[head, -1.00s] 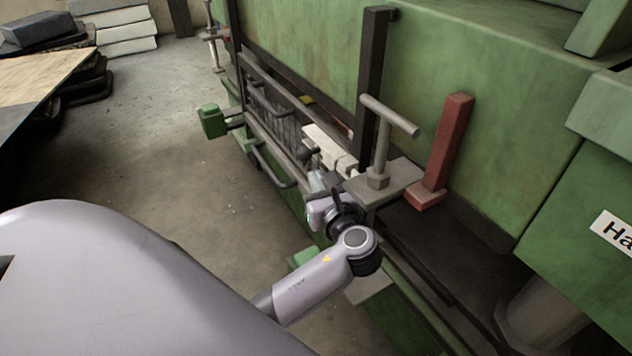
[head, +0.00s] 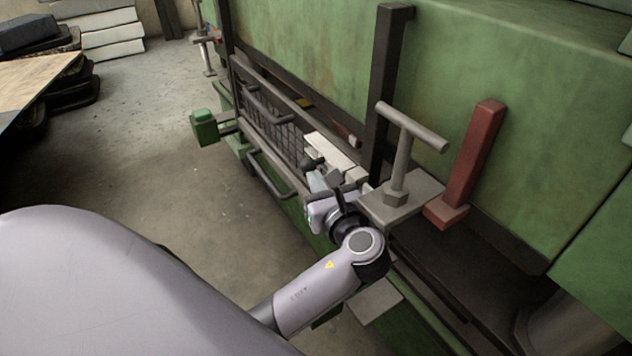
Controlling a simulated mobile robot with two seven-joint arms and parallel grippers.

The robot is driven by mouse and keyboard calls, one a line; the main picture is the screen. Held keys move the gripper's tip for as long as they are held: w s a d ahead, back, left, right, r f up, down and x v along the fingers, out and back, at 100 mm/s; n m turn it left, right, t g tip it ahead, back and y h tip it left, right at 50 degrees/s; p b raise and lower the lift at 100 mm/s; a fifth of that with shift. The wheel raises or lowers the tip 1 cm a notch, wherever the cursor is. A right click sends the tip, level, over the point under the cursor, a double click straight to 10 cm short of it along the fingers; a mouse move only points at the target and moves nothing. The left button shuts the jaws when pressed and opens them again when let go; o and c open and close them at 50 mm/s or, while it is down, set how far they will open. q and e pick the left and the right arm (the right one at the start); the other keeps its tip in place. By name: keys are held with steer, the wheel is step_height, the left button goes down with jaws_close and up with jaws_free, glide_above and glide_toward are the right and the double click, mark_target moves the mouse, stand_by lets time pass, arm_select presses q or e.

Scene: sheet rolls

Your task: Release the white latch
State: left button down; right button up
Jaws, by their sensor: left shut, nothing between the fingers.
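The white latch (head: 332,151) is a pale block-like part on the rail of the green machine, beside the mesh guard. My left gripper (head: 318,178) is just below and in front of it, at the near end of the white part. The fingers are small and partly hidden by the wrist, but they look shut and empty. I cannot tell whether they touch the latch. My right gripper is not in view.
A grey T-handle (head: 402,155) on a plate and a red lever (head: 470,158) stand right of my left wrist. A dark post (head: 386,90) rises behind. The mesh guard (head: 275,125) has bar handles. The floor (head: 150,150) at left is open.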

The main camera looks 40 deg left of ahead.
mark_target(304, 169)
arm_select(q)
steer(key=shift+w+a+r, duration=0.1)
steer(key=shift+a, duration=0.05)
stand_by(0.4)
steer(key=a+p, duration=0.1)
steer(key=w+a+p, duration=0.1)
steer(key=a, duration=0.1)
steer(key=shift+w+a+r+p, duration=0.15)
steer(key=shift+w+a+p, duration=0.1)
steer(key=shift+a+p, duration=0.15)
steer(key=shift+w+a, duration=0.1)
steer(key=shift+a, duration=0.05)
steer(key=shift+f, duration=0.2)
